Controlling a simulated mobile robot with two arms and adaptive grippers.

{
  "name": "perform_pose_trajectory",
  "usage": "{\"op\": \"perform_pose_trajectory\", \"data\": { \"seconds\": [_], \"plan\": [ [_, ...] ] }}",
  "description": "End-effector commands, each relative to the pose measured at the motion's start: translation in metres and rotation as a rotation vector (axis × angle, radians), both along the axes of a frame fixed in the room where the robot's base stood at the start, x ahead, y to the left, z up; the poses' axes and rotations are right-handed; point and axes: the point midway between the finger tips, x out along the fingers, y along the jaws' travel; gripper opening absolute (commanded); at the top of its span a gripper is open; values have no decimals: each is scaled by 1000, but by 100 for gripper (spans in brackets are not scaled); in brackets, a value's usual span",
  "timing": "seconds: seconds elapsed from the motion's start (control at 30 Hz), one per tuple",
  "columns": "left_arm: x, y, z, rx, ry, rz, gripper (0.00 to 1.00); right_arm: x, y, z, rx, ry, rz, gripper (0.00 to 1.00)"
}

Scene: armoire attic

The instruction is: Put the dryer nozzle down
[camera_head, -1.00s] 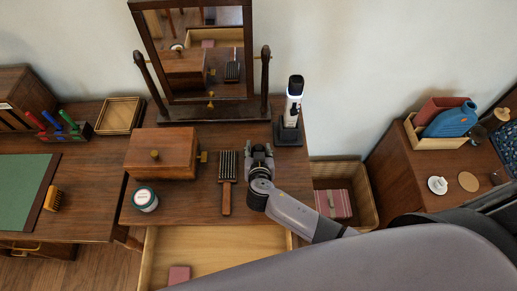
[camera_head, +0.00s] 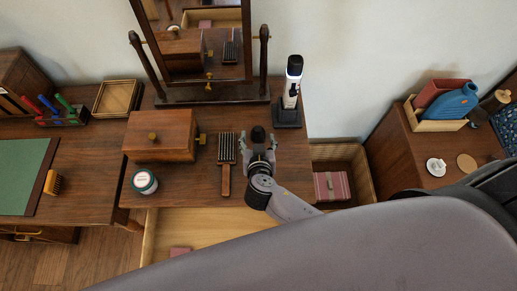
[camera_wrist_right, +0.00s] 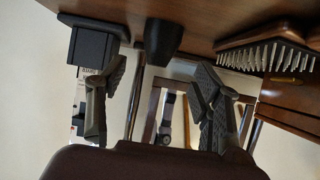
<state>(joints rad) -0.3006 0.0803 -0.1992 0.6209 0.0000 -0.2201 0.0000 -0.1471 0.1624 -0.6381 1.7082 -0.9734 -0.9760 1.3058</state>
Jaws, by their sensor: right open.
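The dryer nozzle (camera_head: 258,134) is a small black piece standing on the wooden dressing table (camera_head: 205,195), right of the brush. In the right wrist view the nozzle (camera_wrist_right: 163,38) rests against the tabletop, which is at the top of that picture. My right gripper (camera_head: 259,148) is open just in front of the nozzle. Its two fingers are spread apart around empty space in the wrist view (camera_wrist_right: 160,88), with the nozzle beyond them and clear of both. My left gripper is not in view.
A bristle brush (camera_head: 226,165) lies left of the gripper, with a wooden box (camera_head: 161,137) and a jar (camera_head: 144,182) farther left. A white-and-black device (camera_head: 291,82) stands on a black base (camera_head: 288,115) at right. A mirror (camera_head: 200,45) stands behind. An open drawer (camera_head: 205,222) juts out in front.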

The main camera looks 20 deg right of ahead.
Motion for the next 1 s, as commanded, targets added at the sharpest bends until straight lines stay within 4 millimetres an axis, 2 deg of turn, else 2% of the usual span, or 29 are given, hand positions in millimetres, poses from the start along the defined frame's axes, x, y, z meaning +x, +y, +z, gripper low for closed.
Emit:
{"op": "perform_pose_trajectory", "data": {
  "seconds": [0.03, 0.2, 0.37, 1.0],
  "plan": [
    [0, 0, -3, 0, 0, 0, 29, -11, 3, 3, 5, 2, -1, 60],
    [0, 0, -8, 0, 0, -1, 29, -36, 11, 18, 3, 0, -1, 60],
    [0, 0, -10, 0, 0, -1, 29, -49, 14, 27, 1, 0, 0, 60],
    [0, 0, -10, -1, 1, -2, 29, -52, 15, 30, 0, -1, 0, 60]
  ]
}}
